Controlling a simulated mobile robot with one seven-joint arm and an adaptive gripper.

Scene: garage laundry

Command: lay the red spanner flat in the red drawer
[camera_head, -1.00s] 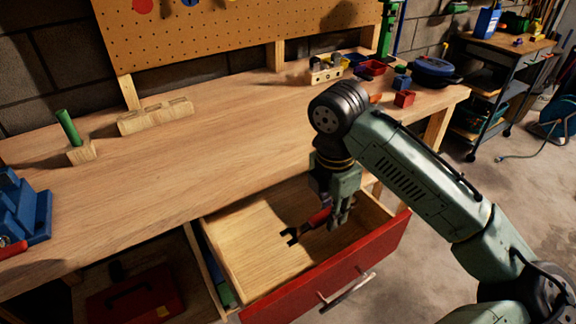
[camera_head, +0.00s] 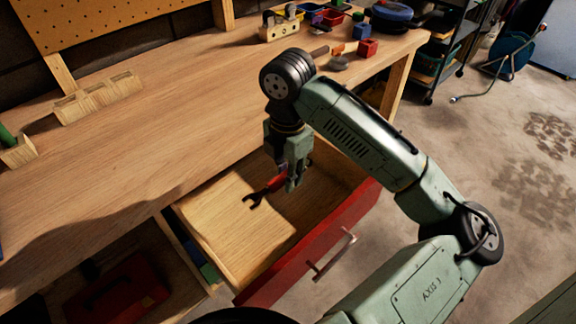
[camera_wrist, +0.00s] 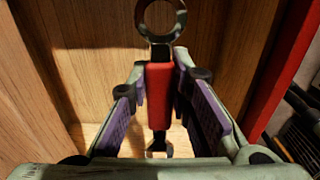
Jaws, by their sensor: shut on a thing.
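The red spanner (camera_head: 275,184) is in my gripper (camera_head: 291,182), over the inside of the open red drawer (camera_head: 320,245). Its dark open-jaw end points to the lower left in the head view. In the wrist view the red handle of the spanner (camera_wrist: 159,95) lies between the two purple-padded fingers of my gripper (camera_wrist: 158,110), with a ring end at the top and an open end at the bottom. The drawer's wooden floor (camera_head: 225,213) is bare below it. Whether the spanner touches the floor, I cannot tell.
The wooden workbench (camera_head: 150,140) stands above the drawer. A red toolbox (camera_head: 118,290) sits on the shelf at lower left. A wooden block rack (camera_head: 97,97) and several small bins stand on the bench. The drawer's left half is free.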

